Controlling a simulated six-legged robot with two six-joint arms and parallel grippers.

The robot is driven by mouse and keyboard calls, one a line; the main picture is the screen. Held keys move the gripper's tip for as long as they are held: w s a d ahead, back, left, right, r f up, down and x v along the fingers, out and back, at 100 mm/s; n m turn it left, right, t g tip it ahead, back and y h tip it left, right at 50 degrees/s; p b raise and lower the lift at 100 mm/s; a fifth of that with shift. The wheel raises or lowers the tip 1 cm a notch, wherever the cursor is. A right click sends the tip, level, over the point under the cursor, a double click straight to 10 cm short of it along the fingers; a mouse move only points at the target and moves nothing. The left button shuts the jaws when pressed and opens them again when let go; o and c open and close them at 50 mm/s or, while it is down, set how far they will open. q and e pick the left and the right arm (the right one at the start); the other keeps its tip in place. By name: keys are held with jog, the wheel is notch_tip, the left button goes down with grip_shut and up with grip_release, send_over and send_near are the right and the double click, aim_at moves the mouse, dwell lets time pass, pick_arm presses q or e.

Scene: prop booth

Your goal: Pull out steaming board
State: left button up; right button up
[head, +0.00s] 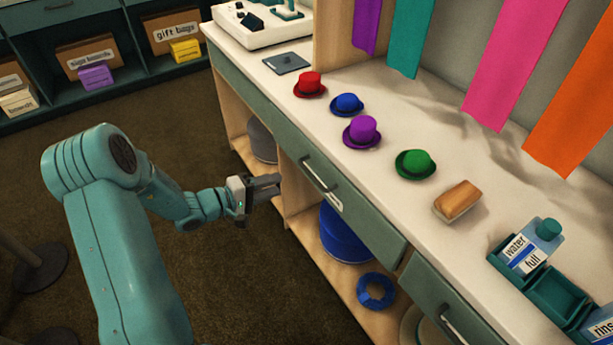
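A green front panel (352,208) with a metal bar handle (318,175) sits under the white countertop and is closed flush. My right gripper is not in view.
On the counter (330,125) stand red, blue, purple and green hats, a brush-like block (457,200) and a caddy (555,298) with a water bottle. A second handled drawer (450,305) is at lower right. Open shelves below hold blue items. The floor at left has a stand base (42,268).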

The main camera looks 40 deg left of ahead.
pick_arm(q)
jog(key=x, duration=1)
jog(key=shift+w+d, duration=0.2)
jog(key=shift+d, duration=0.25)
grip_shut()
